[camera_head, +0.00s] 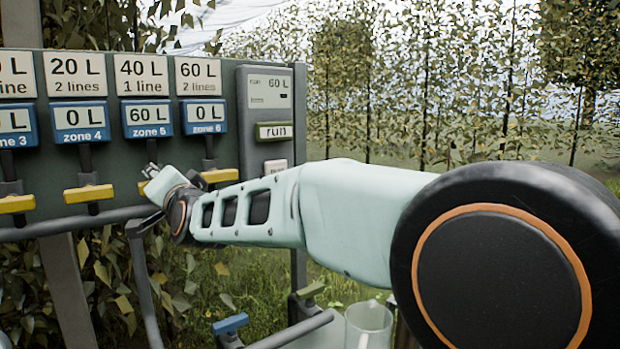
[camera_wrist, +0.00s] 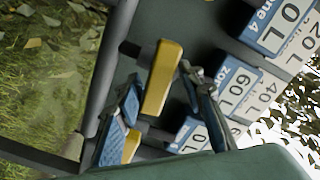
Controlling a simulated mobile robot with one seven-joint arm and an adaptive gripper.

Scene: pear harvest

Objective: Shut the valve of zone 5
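The zone 5 label (camera_head: 149,118) reads 60 L on the dark green panel, with a sign of 40 L, 1 line above it. Its yellow valve handle (camera_head: 143,187) is mostly hidden behind my gripper (camera_head: 152,172) in the head view. In the wrist view the yellow handle (camera_wrist: 160,80) lies between my two fingers (camera_wrist: 160,80), roughly parallel to the grey pipe. The fingers are apart, with gaps showing beside the handle. Contact cannot be told. The zone 5 label (camera_wrist: 236,85) also shows in the wrist view.
Yellow handles of zone 4 (camera_head: 89,194) and zone 6 (camera_head: 220,175) flank it closely; both lie crosswise under 0 L labels. A grey pipe (camera_head: 70,225) runs below. A display box (camera_head: 270,90) is at right. A blue handle (camera_head: 230,323) and clear container (camera_head: 368,322) are lower.

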